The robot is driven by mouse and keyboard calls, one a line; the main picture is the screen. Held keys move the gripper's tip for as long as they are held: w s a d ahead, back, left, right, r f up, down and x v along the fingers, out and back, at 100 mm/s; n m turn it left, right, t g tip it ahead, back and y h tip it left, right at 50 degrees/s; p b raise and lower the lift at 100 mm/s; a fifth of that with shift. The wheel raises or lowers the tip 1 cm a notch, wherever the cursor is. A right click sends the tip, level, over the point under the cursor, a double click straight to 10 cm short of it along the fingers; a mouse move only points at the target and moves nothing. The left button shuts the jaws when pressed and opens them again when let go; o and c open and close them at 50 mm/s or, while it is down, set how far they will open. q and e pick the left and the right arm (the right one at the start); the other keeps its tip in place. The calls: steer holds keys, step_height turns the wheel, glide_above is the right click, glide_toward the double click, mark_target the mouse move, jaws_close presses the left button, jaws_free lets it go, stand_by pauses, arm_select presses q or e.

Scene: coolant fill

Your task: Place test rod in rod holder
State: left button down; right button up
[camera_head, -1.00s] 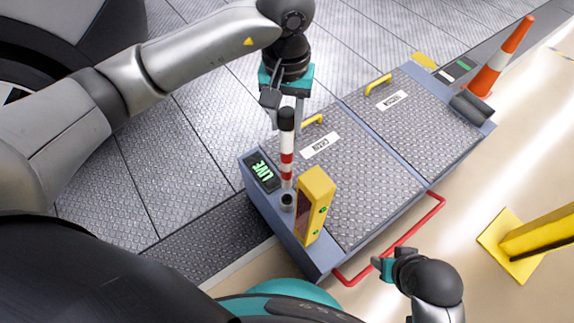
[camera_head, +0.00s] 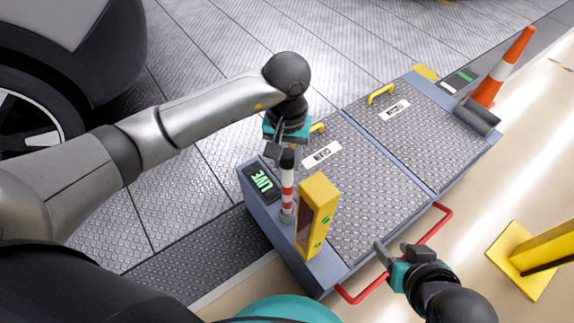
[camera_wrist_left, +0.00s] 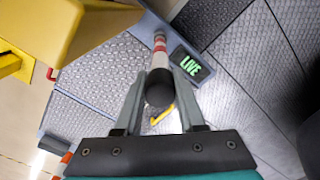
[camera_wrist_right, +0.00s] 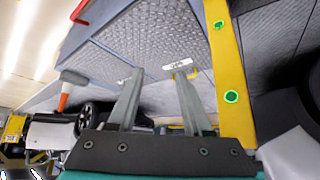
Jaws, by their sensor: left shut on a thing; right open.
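The test rod (camera_head: 287,180) has red and white bands and a black top. My left gripper (camera_head: 284,153) is shut on the black top and holds the rod upright. The left wrist view shows the black end (camera_wrist_left: 159,88) between the two fingers (camera_wrist_left: 160,78). The rod's lower end meets the small grey rod holder (camera_head: 287,216) on the blue-grey unit. It appears to be at or inside the holder's mouth; how deep is hidden. My right gripper (camera_head: 392,252) is open and empty beside the red rail, apart from the rod.
A yellow post (camera_head: 318,215) stands close beside the rod holder. A LIVE display (camera_head: 263,183) lies on its other side. Tread-plate lids (camera_head: 370,185) have yellow handles. A red rail (camera_head: 365,292) runs along the near edge. An orange cone (camera_head: 503,70) stands far right.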

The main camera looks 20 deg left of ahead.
arm_select(q)
steer(key=shift+f+b, duration=0.3)
steer(key=shift+f, duration=0.9)
arm_select(e)
steer(key=shift+w+a+t+y, duration=0.3)
steer(key=shift+w+a+t, duration=0.15)
steer(key=shift+a, duration=0.15)
steer(key=shift+w+a+t+y, duration=0.35)
steer(key=shift+a+t, duration=0.1)
steer(key=shift+a, duration=0.1)
steer(key=shift+f, duration=0.1)
arm_select(q)
steer(key=shift+f+b, duration=0.15)
steer(key=shift+b, duration=0.15)
steer(key=c, duration=0.5)
jaws_free()
arm_select(e)
steer(key=shift+w+a+t, duration=0.2)
steer(key=shift+a+t, duration=0.05)
steer(key=shift+t, duration=0.05)
steer(key=shift+s, duration=0.1)
